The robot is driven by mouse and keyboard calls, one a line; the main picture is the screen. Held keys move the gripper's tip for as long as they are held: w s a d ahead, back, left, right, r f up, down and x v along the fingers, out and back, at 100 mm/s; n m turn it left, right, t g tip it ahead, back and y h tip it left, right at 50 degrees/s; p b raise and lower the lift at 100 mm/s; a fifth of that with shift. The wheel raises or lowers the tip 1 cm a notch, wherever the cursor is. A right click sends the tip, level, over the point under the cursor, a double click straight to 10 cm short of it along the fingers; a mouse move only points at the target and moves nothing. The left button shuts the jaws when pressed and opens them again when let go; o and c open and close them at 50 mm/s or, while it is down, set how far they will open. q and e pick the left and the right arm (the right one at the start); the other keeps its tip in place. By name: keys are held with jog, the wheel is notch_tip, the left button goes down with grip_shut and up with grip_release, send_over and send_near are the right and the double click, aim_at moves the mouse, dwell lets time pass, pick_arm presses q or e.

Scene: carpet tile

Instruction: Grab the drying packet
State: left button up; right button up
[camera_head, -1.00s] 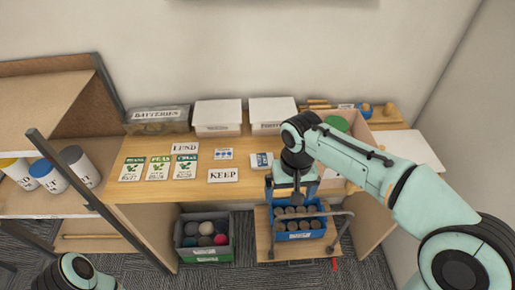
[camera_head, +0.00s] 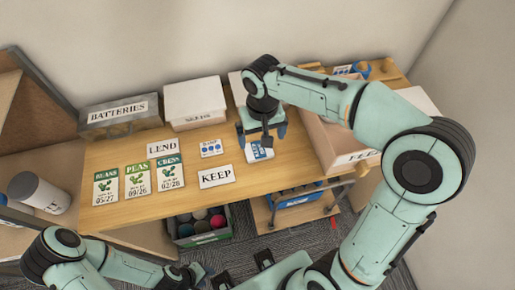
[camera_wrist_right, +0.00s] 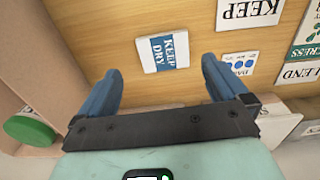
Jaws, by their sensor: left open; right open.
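The drying packet, a small white and blue packet printed KEEP DRY (camera_head: 262,152), lies flat on the wooden desk. My right gripper (camera_head: 262,140) is open, pointing down above it, with a blue finger on either side in the head view. In the right wrist view the packet (camera_wrist_right: 163,52) lies just beyond and between the open fingertips (camera_wrist_right: 162,66), with nothing between them. My left gripper (camera_head: 200,273) is open and low at the front, below the desk edge and far from the packet.
Left of the packet lie a KEEP card (camera_head: 217,176), a small blue-dotted card (camera_head: 211,148), a LEND card (camera_head: 162,148) and seed packets (camera_head: 137,181). A cardboard box (camera_head: 325,140) stands close on the right. A BATTERIES box (camera_head: 119,116) and white boxes (camera_head: 194,101) line the back.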

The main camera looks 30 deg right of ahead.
aim_at(260, 152)
notch_tip(260, 152, down, 3)
jog(key=shift+w+r, duration=0.1)
jog(key=f, duration=0.5)
jog(key=shift+a, duration=0.2)
jog(key=c, duration=0.9)
